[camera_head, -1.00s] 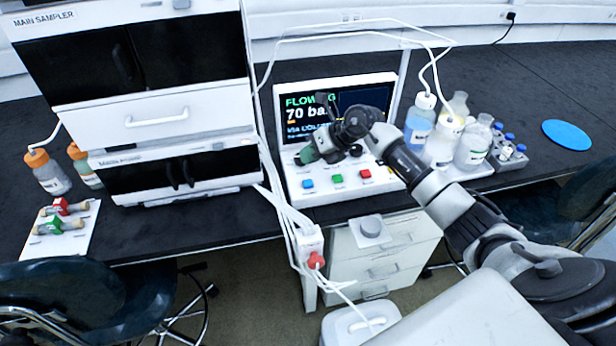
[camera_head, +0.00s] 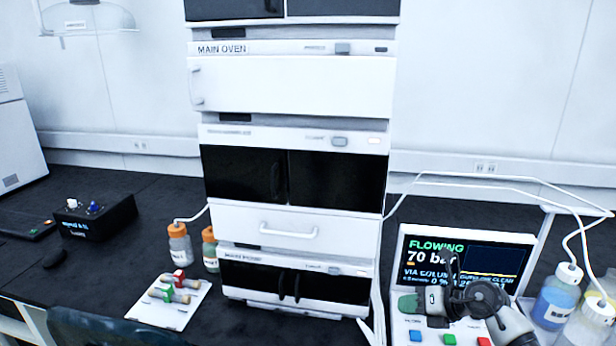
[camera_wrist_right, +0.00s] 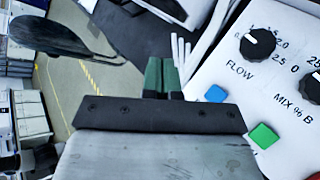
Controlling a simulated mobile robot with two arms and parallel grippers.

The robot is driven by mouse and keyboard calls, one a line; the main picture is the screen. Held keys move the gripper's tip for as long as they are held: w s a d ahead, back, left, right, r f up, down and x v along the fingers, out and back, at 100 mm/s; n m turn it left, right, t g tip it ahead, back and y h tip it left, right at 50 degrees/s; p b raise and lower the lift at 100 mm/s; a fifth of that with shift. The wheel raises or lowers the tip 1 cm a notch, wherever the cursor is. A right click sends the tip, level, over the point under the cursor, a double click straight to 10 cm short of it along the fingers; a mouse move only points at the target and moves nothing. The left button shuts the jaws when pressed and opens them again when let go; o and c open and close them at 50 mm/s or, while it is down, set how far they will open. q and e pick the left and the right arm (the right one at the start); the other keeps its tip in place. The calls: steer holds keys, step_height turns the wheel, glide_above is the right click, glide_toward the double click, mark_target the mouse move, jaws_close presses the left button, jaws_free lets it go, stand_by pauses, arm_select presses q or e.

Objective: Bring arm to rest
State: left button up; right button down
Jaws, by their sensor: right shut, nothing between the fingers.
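My right gripper (camera_head: 408,303) is over the left part of the white control panel (camera_head: 400,328), in front of the screen (camera_head: 465,262). Its dark green fingers (camera_wrist_right: 162,76) are shut with nothing between them. The right wrist view shows the panel (camera_wrist_right: 290,100) to the right of the fingers, with a blue button (camera_wrist_right: 216,94), a green button (camera_wrist_right: 264,136) and black knobs (camera_wrist_right: 258,44). My left gripper is in neither view.
The instrument stack (camera_head: 292,85) stands left of the panel. A white plate (camera_head: 150,312) with red and green fittings and orange-capped bottles (camera_head: 180,248) sit to its left. A black box (camera_head: 97,217) is farther left. Bottles (camera_head: 553,302) with tubing stand at the right.

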steer(key=s+a+r+m+t, duration=0.5)
steer(key=a+r+m+t, duration=0.1)
steer(key=m+t, duration=0.6)
steer(key=s+d+f+m+g+h, duration=0.3)
steer(key=s+f+m+g+h, duration=0.25)
steer(key=m, duration=0.45)
steer(key=s+d+f+m+g+h, duration=0.25)
steer(key=s+f+m+h, duration=0.25)
steer(key=s+m+h, duration=0.4)
steer(key=s+a+f+m+g+y, duration=0.2)
steer(key=s+g+y, duration=0.15)
steer(key=s, duration=0.35)
steer(key=s+a+f+m+g+y, duration=0.2)
steer(key=s+f+g, duration=0.15)
steer(key=s, duration=0.35)
step_height(320, 180, down, 24)
steer(key=s+g, duration=0.1)
steer(key=g, duration=0.1)
steer(key=s+d+f+g, duration=0.1)
steer(key=s+d+f, duration=0.1)
steer(key=s+f, duration=1.5)
steer(key=shift+d+f+n, duration=0.3)
